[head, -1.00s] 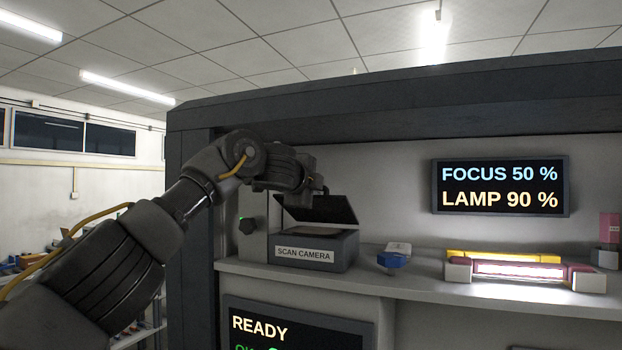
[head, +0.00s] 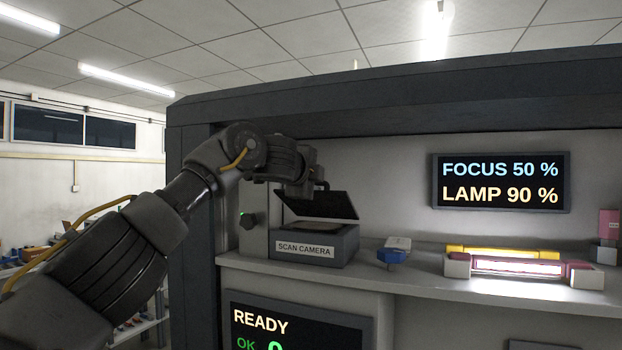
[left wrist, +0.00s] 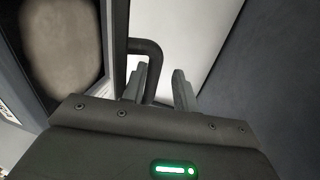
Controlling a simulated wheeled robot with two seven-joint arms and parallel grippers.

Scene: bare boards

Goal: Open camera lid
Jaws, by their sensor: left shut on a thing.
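The scan camera (head: 345,245) is a grey box with a "SCAN CAMERA" label, standing on the shelf. Its dark lid (head: 335,207) is raised and tilted above the box, with a gap at the front. My left gripper (head: 322,187) is at the lid's upper edge. In the left wrist view a black bent handle (left wrist: 150,52) runs down to the fingers of my left gripper (left wrist: 160,85), which is shut on it; the exact contact is partly hidden. The open box with a brownish inside shows at left in that view. My right gripper is not in view.
A blue and white item (head: 392,255), a yellow bar (head: 500,252) and a lit lamp bar (head: 515,268) sit to the right on the shelf (head: 420,278). A display (head: 500,183) hangs above.

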